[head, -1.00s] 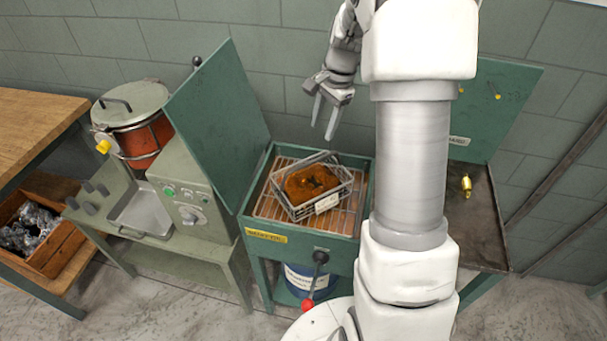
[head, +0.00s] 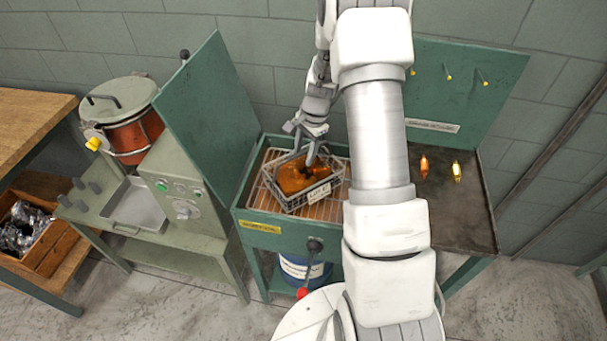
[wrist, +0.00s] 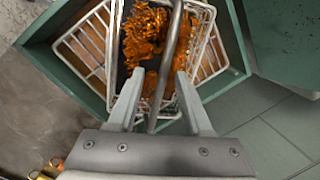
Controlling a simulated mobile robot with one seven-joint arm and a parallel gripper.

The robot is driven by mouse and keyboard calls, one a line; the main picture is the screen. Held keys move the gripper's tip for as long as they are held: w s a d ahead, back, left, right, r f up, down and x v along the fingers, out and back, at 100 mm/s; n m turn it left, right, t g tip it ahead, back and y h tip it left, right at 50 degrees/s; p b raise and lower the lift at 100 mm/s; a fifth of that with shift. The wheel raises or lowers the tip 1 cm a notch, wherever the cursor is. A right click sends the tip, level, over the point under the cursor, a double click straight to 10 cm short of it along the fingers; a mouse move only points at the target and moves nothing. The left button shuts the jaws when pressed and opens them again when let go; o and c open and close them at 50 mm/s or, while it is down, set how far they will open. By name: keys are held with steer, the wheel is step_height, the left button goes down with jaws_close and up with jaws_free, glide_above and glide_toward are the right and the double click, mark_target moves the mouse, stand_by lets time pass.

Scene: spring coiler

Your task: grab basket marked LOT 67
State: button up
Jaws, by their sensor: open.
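The wire basket (head: 288,205) sits on the rack inside the green wash cabinet, filled with orange-brown parts. A pale tag hangs on its front wall (head: 319,193); its writing is too small to read for certain. In the wrist view, the basket (wrist: 201,28) lies beyond my fingers with its grey handle bar (wrist: 167,60) running between them. My gripper (head: 311,150) is over the basket, pointing down. In the wrist view my gripper (wrist: 160,88) is open, one finger on each side of the handle bar. Whether the fingers touch the bar cannot be told.
A dark tray bench (head: 460,215) with two small bright items is on the right. A grey-green machine (head: 175,185) stands at left.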

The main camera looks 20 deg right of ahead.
mark_target(303, 168)
steer(key=shift+w+a+f, duration=0.15)
steer(key=shift+f, duration=0.85)
steer(key=shift+w+a+f, duration=0.15)
steer(key=shift+f, duration=0.8)
jaws_close()
steer(key=shift+r, duration=0.1)
